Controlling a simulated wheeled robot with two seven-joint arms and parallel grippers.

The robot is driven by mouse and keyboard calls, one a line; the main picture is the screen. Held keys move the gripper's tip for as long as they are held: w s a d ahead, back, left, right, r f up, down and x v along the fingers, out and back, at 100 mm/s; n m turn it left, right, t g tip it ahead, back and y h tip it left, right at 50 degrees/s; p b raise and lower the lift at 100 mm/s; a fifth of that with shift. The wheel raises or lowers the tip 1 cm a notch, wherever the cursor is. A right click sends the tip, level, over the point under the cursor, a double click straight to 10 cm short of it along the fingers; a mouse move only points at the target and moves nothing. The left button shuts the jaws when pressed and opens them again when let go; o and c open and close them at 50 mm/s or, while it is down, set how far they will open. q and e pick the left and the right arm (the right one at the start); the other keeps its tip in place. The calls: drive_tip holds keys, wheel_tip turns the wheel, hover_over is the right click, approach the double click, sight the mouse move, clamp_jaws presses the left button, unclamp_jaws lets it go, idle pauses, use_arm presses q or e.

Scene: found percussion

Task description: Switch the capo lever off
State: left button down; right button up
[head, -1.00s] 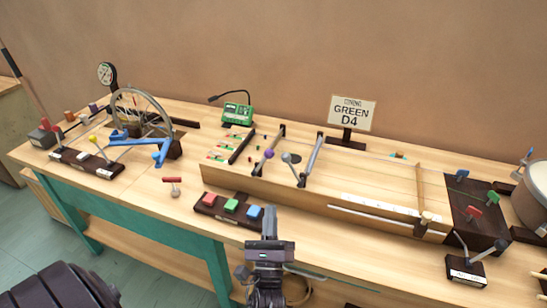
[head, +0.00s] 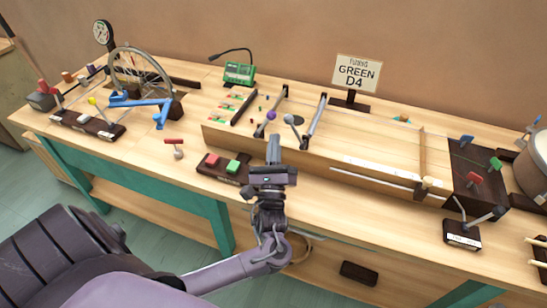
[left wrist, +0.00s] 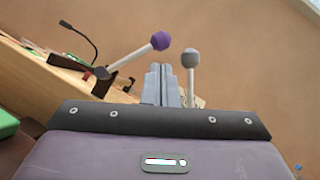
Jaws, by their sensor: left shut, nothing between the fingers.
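Two ball-topped levers stand at the left part of the long wooden string box (head: 375,150). One has a purple knob (head: 271,115), the other a grey knob (head: 289,119); I cannot tell from any label which is the capo lever. My left gripper (head: 273,140) is shut and empty, its fingers pointing up at the box's front side, just below the knobs. In the left wrist view the shut fingers (left wrist: 163,84) lie between the purple knob (left wrist: 160,41) on the left and the grey knob (left wrist: 190,59) close on the right. Contact with the grey lever cannot be told.
A small red-topped lever (head: 175,147) stands farther left. A bicycle wheel (head: 142,75) is at the back left. A dark lever block (head: 462,234) stands at the front right.

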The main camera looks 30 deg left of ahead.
use_arm(q)
drive_tip(key=shift+x, duration=1.55)
use_arm(e)
drive_tip(key=shift+a+r, duration=0.25)
drive_tip(key=shift+a, duration=0.2)
drive_tip(key=shift+s+d+r, duration=0.1)
drive_tip(key=shift+s+d, duration=0.05)
drive_tip(key=shift+d, duration=0.05)
